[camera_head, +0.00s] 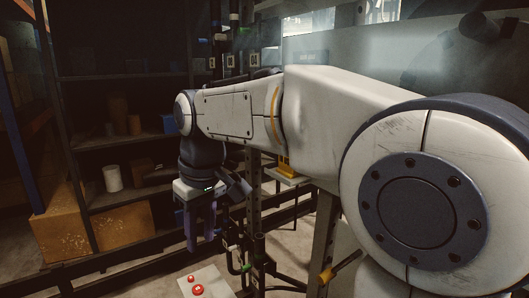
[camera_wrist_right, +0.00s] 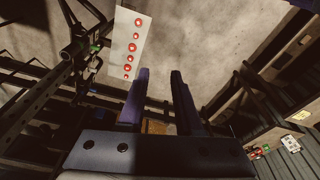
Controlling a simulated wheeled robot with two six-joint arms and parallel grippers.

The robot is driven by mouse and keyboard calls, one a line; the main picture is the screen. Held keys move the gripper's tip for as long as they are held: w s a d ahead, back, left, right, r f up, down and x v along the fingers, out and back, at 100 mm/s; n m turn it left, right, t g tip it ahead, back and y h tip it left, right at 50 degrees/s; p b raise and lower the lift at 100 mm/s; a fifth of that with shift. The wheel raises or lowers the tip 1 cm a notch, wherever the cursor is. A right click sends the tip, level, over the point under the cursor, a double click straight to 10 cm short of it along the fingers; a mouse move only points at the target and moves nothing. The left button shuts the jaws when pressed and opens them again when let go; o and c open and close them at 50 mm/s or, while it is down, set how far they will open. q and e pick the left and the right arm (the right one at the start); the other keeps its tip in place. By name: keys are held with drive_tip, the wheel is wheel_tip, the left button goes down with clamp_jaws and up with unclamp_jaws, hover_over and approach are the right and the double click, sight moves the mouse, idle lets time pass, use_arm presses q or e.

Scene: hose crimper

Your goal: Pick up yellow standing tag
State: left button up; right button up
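My right gripper (camera_head: 201,228) hangs down at the end of my right arm, left of centre in the head view. In the right wrist view its two dark fingers (camera_wrist_right: 160,92) stand apart, with nothing held between them. I cannot clearly make out a yellow standing tag. A small yellow piece (camera_head: 283,164) shows just below my forearm in the head view, partly hidden by it; I cannot tell if it is the tag. It is to the right of the gripper and apart from it. My left gripper is not in view.
A pale panel with red buttons (camera_head: 206,283) stands below the gripper; it also shows in the right wrist view (camera_wrist_right: 126,45). Dark shelves (camera_head: 130,140) hold boxes and a white cylinder (camera_head: 112,178). A dark metal frame (camera_head: 254,205) with rails is right of the gripper.

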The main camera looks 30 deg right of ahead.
drive_tip(key=w+d+r+m+p, duration=0.2)
drive_tip(key=w+d+r, duration=0.3)
drive_tip(key=d+r, duration=0.45)
wheel_tip(320, 180, up, 10)
drive_tip(key=m+t+h+p, duration=0.1)
drive_tip(key=m+h+p, duration=0.1)
hover_over(288, 162)
drive_tip(key=s+a, duration=0.1)
drive_tip(key=shift+b+x, duration=0.45)
drive_tip(key=shift+x, duration=4.55)
drive_tip(key=shift+s+d, duration=0.1)
clamp_jaws()
